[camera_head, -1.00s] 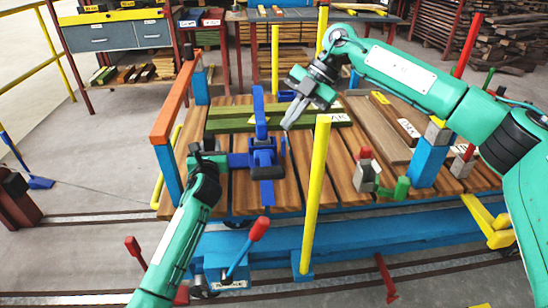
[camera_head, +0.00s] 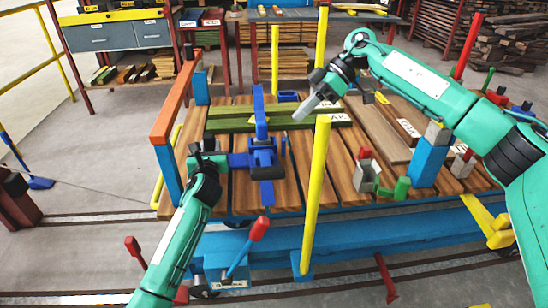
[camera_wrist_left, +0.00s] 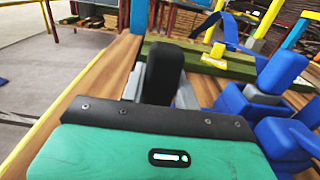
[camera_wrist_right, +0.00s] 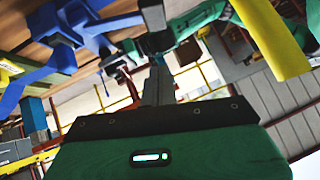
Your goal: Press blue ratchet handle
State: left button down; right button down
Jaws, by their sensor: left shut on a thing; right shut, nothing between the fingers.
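The blue ratchet (camera_head: 263,158) sits on the wooden deck, with a blue strap (camera_head: 261,125) running over the green boards. A blue bar (camera_head: 238,160) reaches left from the ratchet toward my left gripper (camera_head: 207,158). In the left wrist view the ratchet (camera_wrist_left: 265,100) is on the right, and my left gripper (camera_wrist_left: 160,85) is shut on a black piece (camera_wrist_left: 165,68). How that piece joins the ratchet is hidden. My right gripper (camera_head: 301,114) is shut and empty, above the deck up and right of the ratchet. It also shows in the right wrist view (camera_wrist_right: 157,85).
A yellow post (camera_head: 316,190) stands at the deck's front edge, right of the ratchet. An orange-topped rail (camera_head: 177,100) stands left. Green boards (camera_head: 225,122) lie behind the ratchet. A grey clamp with a red top (camera_head: 366,172) is on the right. Bare planks lie between.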

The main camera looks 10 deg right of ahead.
send_over(282, 178)
jog(key=w+a, duration=0.2)
jog(key=w, duration=0.2)
notch_tip(282, 178, down, 7)
jog(key=shift+d+r, duration=0.1)
jog(key=shift+d, duration=0.05)
jog(key=f, duration=0.3)
jog(key=shift+s+d+f, duration=0.1)
jog(key=shift+s, duration=0.25)
jog(key=shift+s+f, duration=0.1)
jog(key=shift+f, duration=0.25)
jog(key=shift+n+t, duration=0.3)
jog(key=shift+t, duration=0.2)
jog(key=f, duration=0.2)
jog(key=s+f, duration=0.1)
jog(key=f, duration=0.1)
jog(key=s+f, duration=0.1)
jog(key=f, duration=0.1)
jog(key=shift+s+f, duration=0.15)
jog(key=shift+s, duration=0.1)
